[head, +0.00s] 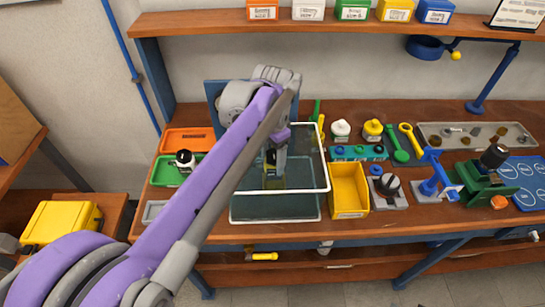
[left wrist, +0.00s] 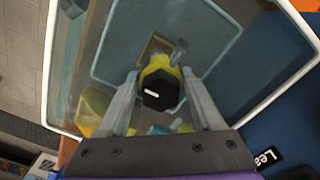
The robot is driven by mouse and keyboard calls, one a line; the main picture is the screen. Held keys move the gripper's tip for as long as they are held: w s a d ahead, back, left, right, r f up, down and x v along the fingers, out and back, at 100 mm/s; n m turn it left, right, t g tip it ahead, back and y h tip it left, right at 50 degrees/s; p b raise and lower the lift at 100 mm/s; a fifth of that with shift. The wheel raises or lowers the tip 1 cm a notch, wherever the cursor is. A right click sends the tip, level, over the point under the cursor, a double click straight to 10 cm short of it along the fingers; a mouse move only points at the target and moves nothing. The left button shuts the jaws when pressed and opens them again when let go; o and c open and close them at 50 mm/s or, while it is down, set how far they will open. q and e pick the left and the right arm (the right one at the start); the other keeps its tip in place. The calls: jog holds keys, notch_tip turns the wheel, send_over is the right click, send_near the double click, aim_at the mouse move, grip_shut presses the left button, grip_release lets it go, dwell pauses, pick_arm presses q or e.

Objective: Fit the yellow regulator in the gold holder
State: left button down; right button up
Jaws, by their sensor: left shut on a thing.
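The yellow regulator (left wrist: 160,68) with a black six-sided cap is between the fingers of my left gripper (left wrist: 160,84) in the left wrist view. In the head view the left gripper (head: 274,170) is inside the white-rimmed clear tank, shut on the regulator (head: 270,157), which is partly hidden by my arm. A gold square frame, seemingly the gold holder (left wrist: 150,46), shows just beyond the regulator in the left wrist view. The regulator covers part of it, so I cannot tell whether they touch. My right gripper is not in view.
The tank's white rim (head: 327,160) surrounds the gripper closely. A yellow bin (head: 348,190) stands right of the tank. Green (head: 165,172) and orange (head: 185,142) trays lie left. A green press (head: 480,185) and several tools fill the right bench.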

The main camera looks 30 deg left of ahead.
aim_at(272, 155)
pick_arm(q)
jog(key=shift+f+b, duration=0.95)
jog(key=shift+f, duration=1.5)
dwell(2.5)
grip_release()
jog(key=shift+r, duration=0.1)
jog(key=shift+r+p, duration=2.6)
jog(key=shift+r, duration=1.35)
jog(key=shift+f, duration=0.1)
